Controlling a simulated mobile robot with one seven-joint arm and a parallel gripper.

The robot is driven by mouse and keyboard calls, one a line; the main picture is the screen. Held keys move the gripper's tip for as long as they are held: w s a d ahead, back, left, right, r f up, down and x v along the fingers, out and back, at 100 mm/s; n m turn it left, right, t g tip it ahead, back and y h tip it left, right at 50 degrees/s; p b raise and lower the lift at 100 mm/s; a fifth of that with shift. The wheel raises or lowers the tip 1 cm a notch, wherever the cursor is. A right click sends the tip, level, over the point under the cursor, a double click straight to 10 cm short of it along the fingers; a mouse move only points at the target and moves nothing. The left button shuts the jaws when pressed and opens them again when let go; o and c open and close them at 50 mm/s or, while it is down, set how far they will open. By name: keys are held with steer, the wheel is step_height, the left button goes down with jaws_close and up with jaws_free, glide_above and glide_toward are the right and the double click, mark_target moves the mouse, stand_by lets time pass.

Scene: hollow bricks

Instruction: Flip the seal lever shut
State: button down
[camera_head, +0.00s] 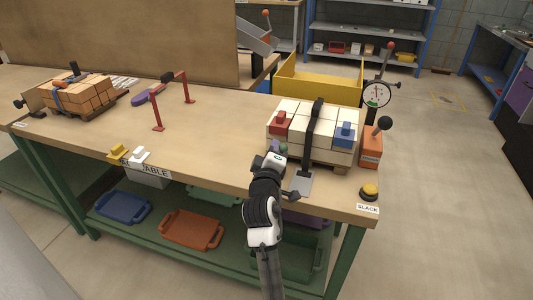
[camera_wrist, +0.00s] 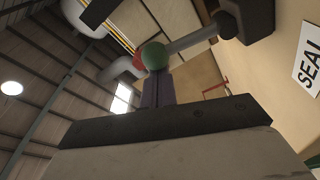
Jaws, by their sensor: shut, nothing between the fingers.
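My gripper (camera_head: 275,155) is shut and empty, low at the front left of the stack of pale hollow bricks (camera_head: 287,108). In the wrist view its closed fingers (camera_wrist: 157,92) point at a green ball knob (camera_wrist: 154,55), which appears at or very near their tips; I cannot tell whether they touch. A grey rod (camera_wrist: 195,39) runs from near this knob to a dark pivot-like end at upper right. A SEAL sign (camera_wrist: 308,62) is at the right. The green knob (camera_head: 284,148) shows small in the head view, and most of its lever is hidden there.
A black strap (camera_head: 315,125) goes over the bricks. Right of them stand an orange box (camera_head: 371,147) with a black-knobbed lever, a dial gauge (camera_head: 377,94) and a yellow button (camera_head: 370,190). Red posts (camera_head: 156,112) and strapped orange bricks (camera_head: 85,94) are at left.

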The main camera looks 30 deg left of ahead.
steer(key=shift+w+d+m+b, duration=0.25)
steer(key=shift+d+m+b, duration=0.05)
steer(key=shift+d+m, duration=0.75)
steer(key=shift+s+d+f, duration=0.1)
